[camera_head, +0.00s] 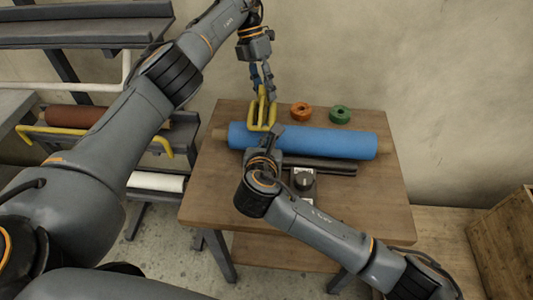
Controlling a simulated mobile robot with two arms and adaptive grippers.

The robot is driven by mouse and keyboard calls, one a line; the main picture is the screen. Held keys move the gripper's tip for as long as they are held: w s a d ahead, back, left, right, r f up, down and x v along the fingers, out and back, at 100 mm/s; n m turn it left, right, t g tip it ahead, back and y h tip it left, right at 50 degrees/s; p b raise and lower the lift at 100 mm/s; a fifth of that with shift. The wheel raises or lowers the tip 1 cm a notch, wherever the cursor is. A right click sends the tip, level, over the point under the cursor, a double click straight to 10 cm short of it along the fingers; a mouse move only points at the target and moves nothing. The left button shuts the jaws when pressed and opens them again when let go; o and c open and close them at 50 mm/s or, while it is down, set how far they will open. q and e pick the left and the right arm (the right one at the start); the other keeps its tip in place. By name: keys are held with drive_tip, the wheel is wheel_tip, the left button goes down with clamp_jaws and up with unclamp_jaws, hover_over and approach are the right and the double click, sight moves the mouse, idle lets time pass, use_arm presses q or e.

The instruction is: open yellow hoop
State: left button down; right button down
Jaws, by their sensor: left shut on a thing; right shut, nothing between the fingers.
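The yellow hoop (256,118) stands up at the back left of the table, at the far side of the blue roll (330,143). My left gripper (264,88) comes down from above and is shut on the upper part of the hoop. The blue roll lies across the wooden table with its core ends showing. My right gripper (276,133) is shut and empty, over the left part of the roll near the hoop's foot. Whether it touches the roll or hoop I cannot tell. It hides part of the roll.
An orange ring (301,112) and a green ring (340,115) lie at the table's (370,205) back. A dark bar (325,166) and a small device with a knob (304,181) sit in front of the roll. A rack (90,130) stands left, a wooden crate (505,245) right.

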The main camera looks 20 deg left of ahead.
sight(270, 127)
drive_tip(key=shift+w+a+r, duration=0.1)
drive_tip(key=shift+w+r, duration=0.1)
drive_tip(key=shift+r, duration=0.05)
use_arm(q)
drive_tip(key=shift+d, duration=0.1)
use_arm(e)
drive_tip(key=shift+w+a+r, duration=0.1)
drive_tip(key=shift+w+r, duration=0.55)
drive_tip(key=shift+r, duration=0.3)
use_arm(q)
drive_tip(key=c, duration=1)
unclamp_jaws()
drive_tip(key=shift+f, duration=0.15)
use_arm(e)
drive_tip(key=shift+w, duration=0.1)
drive_tip(key=shift+f, duration=0.1)
